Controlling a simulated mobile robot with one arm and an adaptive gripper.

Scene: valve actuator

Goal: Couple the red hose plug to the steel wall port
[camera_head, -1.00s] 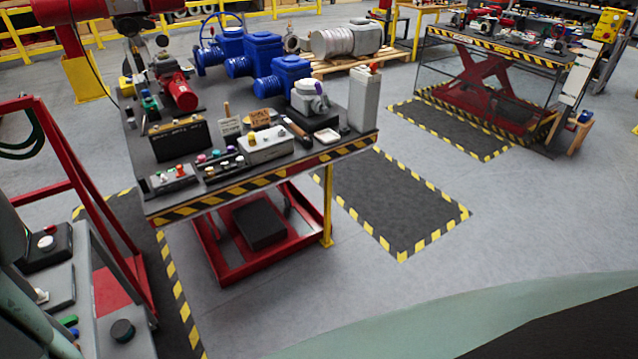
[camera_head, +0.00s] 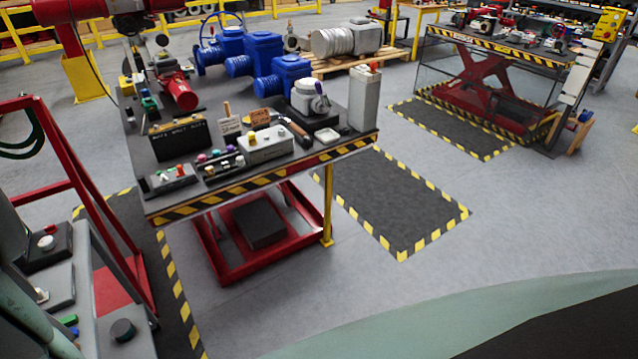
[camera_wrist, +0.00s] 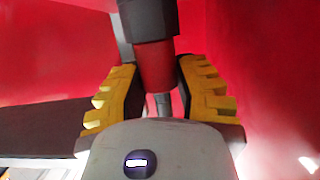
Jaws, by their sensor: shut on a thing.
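In the wrist view my gripper (camera_wrist: 158,78) has its two yellow ridged fingers closed on the red hose plug (camera_wrist: 155,66). The plug is a red cylinder with a dark collar above it and a narrow grey metal piece below it. The fingers flank it on the left and right. A large glossy red surface fills the background. I cannot pick out the steel wall port in either view, nor tell whether the grey piece belongs to it. I cannot make out my gripper in the head view.
A dark workbench (camera_head: 225,197) with a yellow-black striped edge carries blue valves (camera_head: 283,78), a red cylinder (camera_head: 180,94), a control box (camera_head: 265,146) and a tall grey box (camera_head: 364,98). A red frame (camera_head: 62,175) stands at the left.

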